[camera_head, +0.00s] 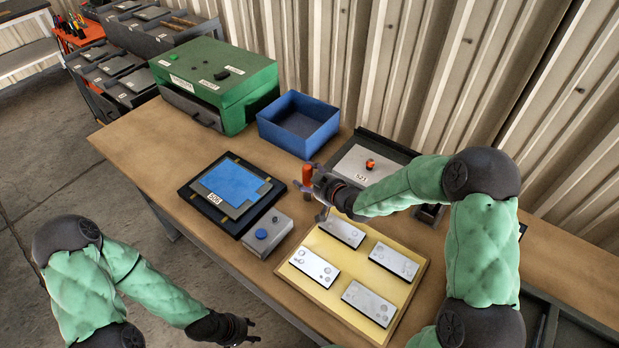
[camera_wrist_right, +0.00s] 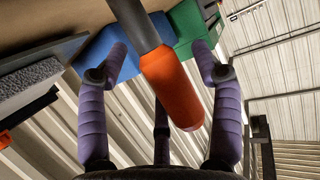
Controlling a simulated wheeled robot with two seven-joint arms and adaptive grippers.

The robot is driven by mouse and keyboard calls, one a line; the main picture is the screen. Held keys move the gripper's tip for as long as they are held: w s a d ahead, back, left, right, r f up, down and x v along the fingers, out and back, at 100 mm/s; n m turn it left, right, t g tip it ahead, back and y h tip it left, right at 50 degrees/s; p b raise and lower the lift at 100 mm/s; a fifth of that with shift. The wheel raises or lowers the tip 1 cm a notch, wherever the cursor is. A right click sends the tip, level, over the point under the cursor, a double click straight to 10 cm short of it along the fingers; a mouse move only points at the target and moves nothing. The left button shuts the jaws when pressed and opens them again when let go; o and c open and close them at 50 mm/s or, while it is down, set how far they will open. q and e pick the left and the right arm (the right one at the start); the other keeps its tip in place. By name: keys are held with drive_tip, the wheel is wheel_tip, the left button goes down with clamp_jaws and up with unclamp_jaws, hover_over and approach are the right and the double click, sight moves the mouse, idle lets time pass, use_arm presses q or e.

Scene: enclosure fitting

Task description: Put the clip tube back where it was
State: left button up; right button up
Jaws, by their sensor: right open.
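An upright-looking orange-ended part (camera_head: 307,175), possibly the clip tube, shows at my right gripper (camera_head: 314,198). In the right wrist view it is an orange cylinder (camera_wrist_right: 174,88) on a dark grey shaft. My right gripper's fingers are spread on either side of it, with gaps visible, so it is not clamped. Another small orange part (camera_head: 370,164) lies on the grey plate labelled 521. Which of them is the clip tube I cannot tell for sure. My left gripper (camera_head: 253,331) is open and empty, low beside the table's near edge.
A black tray (camera_head: 188,193) with a blue panel lies left of a grey button box (camera_head: 275,222). A yellow board (camera_head: 337,291) carries several metal plates. A blue bin (camera_head: 286,132) and a green case (camera_head: 215,68) stand behind. The wooden table (camera_head: 145,145) is bare at left.

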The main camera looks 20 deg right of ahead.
drive_tip(key=shift+r, duration=0.25)
drive_tip(key=p+v, duration=0.2)
drive_tip(key=v, duration=1)
drive_tip(key=shift+f, duration=0.1)
drive_tip(key=shift+p, duration=0.3)
